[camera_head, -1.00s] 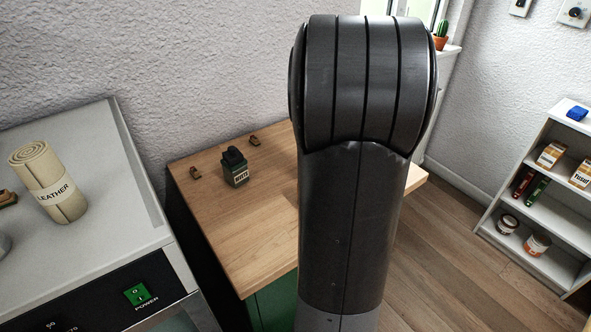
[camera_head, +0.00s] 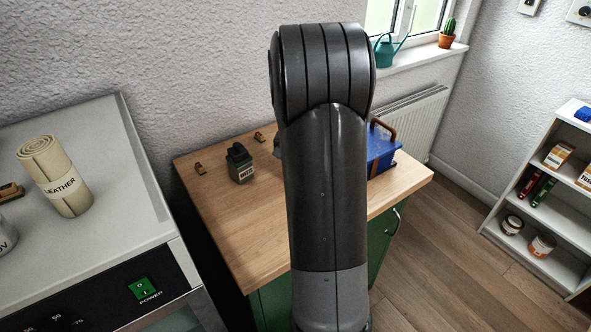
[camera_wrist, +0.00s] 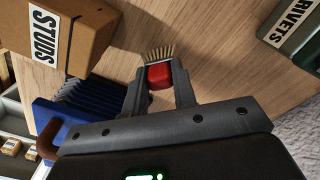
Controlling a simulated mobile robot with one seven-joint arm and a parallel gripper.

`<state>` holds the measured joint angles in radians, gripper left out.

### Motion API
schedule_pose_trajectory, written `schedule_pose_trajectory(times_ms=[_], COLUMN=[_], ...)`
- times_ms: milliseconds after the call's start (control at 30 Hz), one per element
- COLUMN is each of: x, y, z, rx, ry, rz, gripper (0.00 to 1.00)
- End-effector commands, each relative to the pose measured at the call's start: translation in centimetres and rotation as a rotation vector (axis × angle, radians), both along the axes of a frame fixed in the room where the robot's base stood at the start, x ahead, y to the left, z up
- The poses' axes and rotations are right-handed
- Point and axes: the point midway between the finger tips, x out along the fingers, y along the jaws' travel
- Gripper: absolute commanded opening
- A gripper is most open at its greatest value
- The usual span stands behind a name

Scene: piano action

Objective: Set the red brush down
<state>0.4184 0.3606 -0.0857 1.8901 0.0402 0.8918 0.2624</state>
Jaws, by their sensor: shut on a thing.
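In the wrist view, the red brush (camera_wrist: 159,76) with pale bristles is between the two fingers of my gripper (camera_wrist: 161,72), which is shut on it. The bristles point away from the palm, toward the wooden tabletop (camera_wrist: 215,50). I cannot tell whether they touch the wood. In the head view, my own arm hides the gripper and the brush; the tabletop (camera_head: 235,240) shows on both sides of the arm.
A cardboard box labelled STUDS (camera_wrist: 85,25) and a blue toolbox (camera_wrist: 85,98) are left of the gripper. A green RIVETS box (camera_wrist: 290,30) is at right. Bare wood lies between.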

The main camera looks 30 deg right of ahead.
Motion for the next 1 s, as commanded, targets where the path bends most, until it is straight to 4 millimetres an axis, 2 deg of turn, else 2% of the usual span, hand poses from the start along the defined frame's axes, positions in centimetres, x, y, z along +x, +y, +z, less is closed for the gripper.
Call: schedule_pose_trajectory(times_ms=[100, 433, 467, 700, 1000], x=[-0.04, -0.03, -0.03, -0.03, -0.01], y=[0.03, 0.02, 0.01, 0.01, -0.01], z=[-1.35, -1.61, -1.59, -1.57, -1.25], rx=[0.001, 0.001, 0.001, 0.001, -0.001], ry=[0.001, 0.001, 0.001, 0.001, -0.001], rz=[0.0, 0.0, 0.0, 0.001, 0.001], gripper=[0.03, 0.03, 0.26, 0.46, 0.47])
